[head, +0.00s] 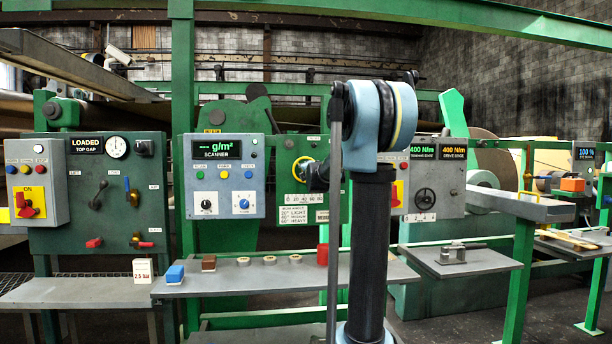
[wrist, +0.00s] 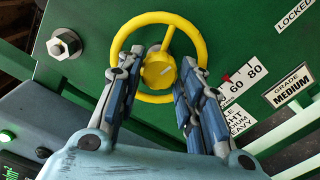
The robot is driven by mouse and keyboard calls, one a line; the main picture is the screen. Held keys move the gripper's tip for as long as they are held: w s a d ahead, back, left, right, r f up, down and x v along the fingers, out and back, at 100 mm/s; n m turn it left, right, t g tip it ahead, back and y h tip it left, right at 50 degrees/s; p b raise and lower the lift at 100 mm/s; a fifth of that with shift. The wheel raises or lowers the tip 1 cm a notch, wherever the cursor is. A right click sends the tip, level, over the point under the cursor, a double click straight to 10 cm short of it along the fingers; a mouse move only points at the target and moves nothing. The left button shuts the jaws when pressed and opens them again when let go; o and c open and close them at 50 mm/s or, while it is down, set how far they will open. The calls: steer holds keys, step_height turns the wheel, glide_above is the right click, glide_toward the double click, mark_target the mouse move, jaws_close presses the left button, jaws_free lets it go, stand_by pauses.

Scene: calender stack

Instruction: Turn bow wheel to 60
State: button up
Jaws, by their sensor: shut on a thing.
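The bow wheel (head: 296,164) is a yellow handwheel on the green panel (head: 286,145) in the head view. In the wrist view the wheel (wrist: 164,18) shows its rim, one spoke at the upper right of the hub, and a round hub (wrist: 158,71). My gripper (wrist: 165,68) is shut on the hub, a finger on each side, inside the rim. In the head view my gripper (head: 311,174) reaches the wheel from the right. A red pointer (wrist: 226,78) sits by the 60 mark on the white scale (wrist: 245,80). The lower scale numbers are hidden behind a finger.
A grade card (wrist: 289,90) reads MEDIUM. A placard (head: 294,215) below the wheel lists light, medium and heavy angles. The scanner box (head: 224,175) stands left of the wheel.

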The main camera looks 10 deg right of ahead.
steer(key=n, duration=0.5)
steer(key=shift+s+f, duration=0.1)
steer(key=shift+f, duration=0.05)
steer(key=shift+n, duration=2.3)
steer(key=o, duration=1)
steer(key=shift+o, duration=0.2)
